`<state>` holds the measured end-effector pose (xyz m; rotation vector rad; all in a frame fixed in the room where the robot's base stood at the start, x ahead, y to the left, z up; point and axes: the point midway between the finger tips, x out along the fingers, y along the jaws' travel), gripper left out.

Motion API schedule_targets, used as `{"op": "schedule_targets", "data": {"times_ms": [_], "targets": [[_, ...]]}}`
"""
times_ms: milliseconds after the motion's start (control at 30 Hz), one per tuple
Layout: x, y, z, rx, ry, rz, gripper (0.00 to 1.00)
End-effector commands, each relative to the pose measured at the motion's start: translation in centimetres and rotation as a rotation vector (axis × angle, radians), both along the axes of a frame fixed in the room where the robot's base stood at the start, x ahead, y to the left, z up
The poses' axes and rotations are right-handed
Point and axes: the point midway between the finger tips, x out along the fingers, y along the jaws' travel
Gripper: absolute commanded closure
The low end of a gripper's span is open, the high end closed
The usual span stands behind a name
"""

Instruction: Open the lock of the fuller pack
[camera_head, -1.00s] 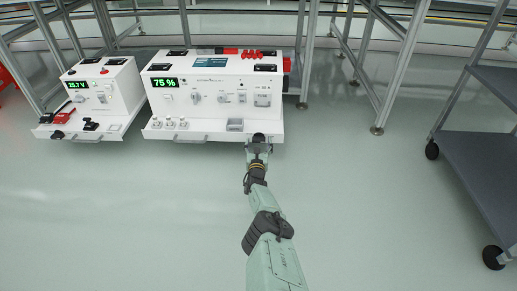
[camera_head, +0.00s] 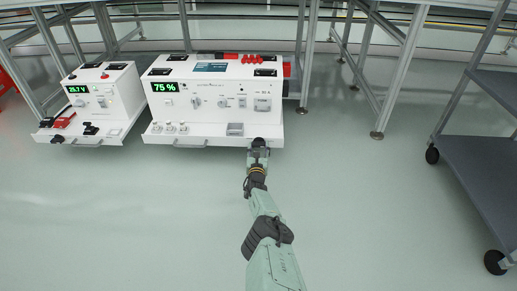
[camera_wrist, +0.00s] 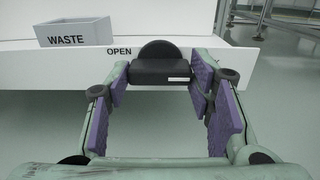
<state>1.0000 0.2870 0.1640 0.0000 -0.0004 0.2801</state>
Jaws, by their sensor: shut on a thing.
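The large white pack (camera_head: 212,130) stands on the left with a green display reading 75 %. A black knob with a bar-shaped grip (camera_wrist: 160,71) sits at the right end of its front ledge, beside the word OPEN (camera_wrist: 119,51). The bar lies level in the wrist view, with a white mark on its right part. My gripper (camera_head: 258,144) is at this knob; in the wrist view its purple-padded fingers (camera_wrist: 160,80) stand on either side of the bar and hold it. The smaller white pack (camera_head: 119,90) stands further left; its display reads in volts.
A grey box marked WASTE (camera_wrist: 73,33) sits on the ledge left of the knob. A grey trolley (camera_head: 480,170) stands at the right. Metal frame legs (camera_head: 400,75) rise behind. The floor in front is clear.

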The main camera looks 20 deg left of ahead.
Motion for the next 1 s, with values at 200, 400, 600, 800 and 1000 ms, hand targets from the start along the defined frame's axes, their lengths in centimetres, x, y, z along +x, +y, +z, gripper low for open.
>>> {"op": "schedule_targets", "data": {"times_ms": [200,400,600,800,1000], "targets": [[0.0,-0.02,-0.02,-0.005,-0.001,0.0,0.8],[-0.01,-0.02,-0.04,-0.052,-0.015,0.0,0.8],[-0.01,-0.05,-0.05,-0.168,-0.047,-0.001,0.8],[-0.01,-0.03,-0.05,-0.341,-0.098,0.0,0.8],[-0.01,-0.03,-0.04,-0.526,-0.151,0.0,0.8]]}}
